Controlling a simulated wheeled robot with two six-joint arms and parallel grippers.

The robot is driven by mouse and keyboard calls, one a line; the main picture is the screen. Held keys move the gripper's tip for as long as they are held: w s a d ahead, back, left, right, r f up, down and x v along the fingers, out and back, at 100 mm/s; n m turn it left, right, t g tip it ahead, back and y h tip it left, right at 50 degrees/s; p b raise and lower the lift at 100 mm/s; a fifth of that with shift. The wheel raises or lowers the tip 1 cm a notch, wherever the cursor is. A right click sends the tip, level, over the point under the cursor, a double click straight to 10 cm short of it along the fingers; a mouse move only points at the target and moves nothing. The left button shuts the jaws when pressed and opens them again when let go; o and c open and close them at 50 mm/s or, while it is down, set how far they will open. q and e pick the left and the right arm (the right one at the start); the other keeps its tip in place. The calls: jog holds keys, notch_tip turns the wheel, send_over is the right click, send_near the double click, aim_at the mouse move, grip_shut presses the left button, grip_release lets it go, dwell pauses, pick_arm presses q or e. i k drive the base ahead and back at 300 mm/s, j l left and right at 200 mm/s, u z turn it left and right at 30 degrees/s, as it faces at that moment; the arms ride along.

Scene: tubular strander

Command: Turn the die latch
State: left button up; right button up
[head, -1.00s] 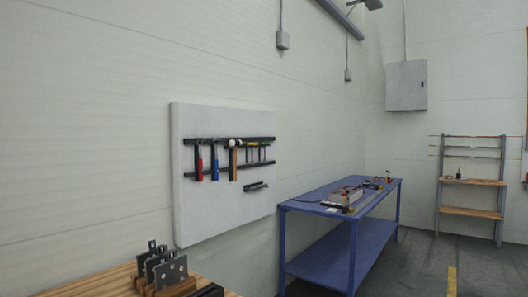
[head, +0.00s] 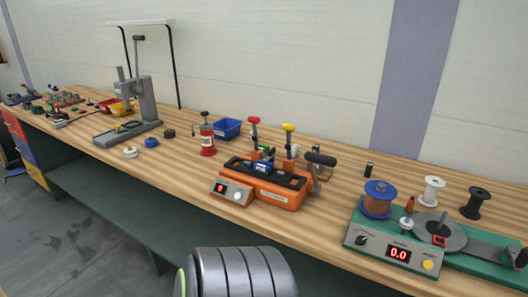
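No part is clearly recognisable as the die latch. An orange bench device (head: 262,184) stands on the wooden bench, with a black top and a small blue block in its middle. A red-topped lever (head: 254,124), a yellow-topped lever (head: 288,132) and a black-handled lever (head: 318,162) rise from its back and right side. Its grey front box (head: 232,191) carries a red display and a knob. Which of these parts, if any, is the latch I cannot tell. Neither of my grippers is in view.
A grey press (head: 146,100) stands further left. Floor is open at lower left.

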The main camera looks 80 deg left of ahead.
aim_at(272, 153)
jog(key=u, duration=2.4)
